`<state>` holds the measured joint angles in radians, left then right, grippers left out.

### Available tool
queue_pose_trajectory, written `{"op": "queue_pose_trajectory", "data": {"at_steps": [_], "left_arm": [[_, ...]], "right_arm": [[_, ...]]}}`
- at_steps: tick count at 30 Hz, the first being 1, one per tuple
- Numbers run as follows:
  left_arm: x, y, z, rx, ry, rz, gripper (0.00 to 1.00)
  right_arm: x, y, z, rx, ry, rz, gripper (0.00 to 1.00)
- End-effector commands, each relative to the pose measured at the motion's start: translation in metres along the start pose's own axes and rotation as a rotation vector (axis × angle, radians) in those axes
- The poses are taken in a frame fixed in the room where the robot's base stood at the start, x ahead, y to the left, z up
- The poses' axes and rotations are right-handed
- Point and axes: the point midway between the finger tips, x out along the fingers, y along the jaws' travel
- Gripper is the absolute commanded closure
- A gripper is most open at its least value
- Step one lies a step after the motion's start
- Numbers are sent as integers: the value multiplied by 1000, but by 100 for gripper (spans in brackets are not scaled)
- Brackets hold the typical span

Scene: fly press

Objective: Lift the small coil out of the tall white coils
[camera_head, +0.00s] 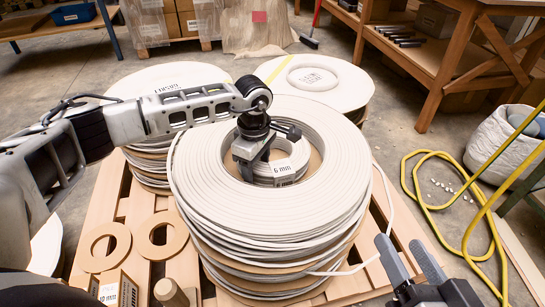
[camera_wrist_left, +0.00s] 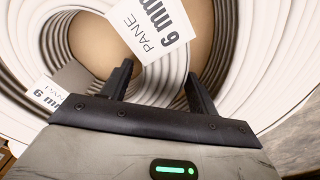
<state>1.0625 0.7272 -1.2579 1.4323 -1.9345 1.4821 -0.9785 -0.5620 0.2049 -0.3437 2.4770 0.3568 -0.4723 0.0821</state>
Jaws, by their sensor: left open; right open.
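The small white coil (camera_head: 297,163) with a "6 mm" label sits down inside the central hole of the tall white coils (camera_head: 330,205), in the head view. My left gripper (camera_head: 250,165) reaches down into that hole at the small coil's left side, with its jaws open. In the left wrist view the open fingers (camera_wrist_left: 161,88) point toward the coil windings and a white "6 mm" label (camera_wrist_left: 160,28). I cannot tell whether the fingers straddle the small coil's wall. My right gripper (camera_head: 412,262) is open and empty at the lower right, apart from the coils.
The coils stand on a wooden pallet (camera_head: 118,210) with cardboard rings (camera_head: 105,247). Two more coil stacks stand behind, one at right (camera_head: 345,95). A yellow hose (camera_head: 425,200) lies on the floor at right. A workbench (camera_head: 450,60) stands at the back right.

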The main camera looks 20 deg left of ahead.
Motion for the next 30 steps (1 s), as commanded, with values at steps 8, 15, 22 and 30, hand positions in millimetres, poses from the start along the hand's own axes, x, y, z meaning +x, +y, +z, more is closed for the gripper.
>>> {"op": "queue_pose_trajectory", "data": {"at_steps": [8, 15, 22, 30], "left_arm": [[-1, 0, 0, 0, 0, 0, 85], [-4, 2, 1, 0, -2, 7, 100], [-8, 2, 0, 0, -2, 8, 100], [-38, 3, 0, -1, -2, 10, 100]], "right_arm": [[1, -1, -3, 0, 7, 0, 47], [1, 0, 0, -1, -1, 3, 47], [-1, 1, 2, -7, -13, 7, 47], [-2, 3, 2, -53, -47, 36, 47]]}}
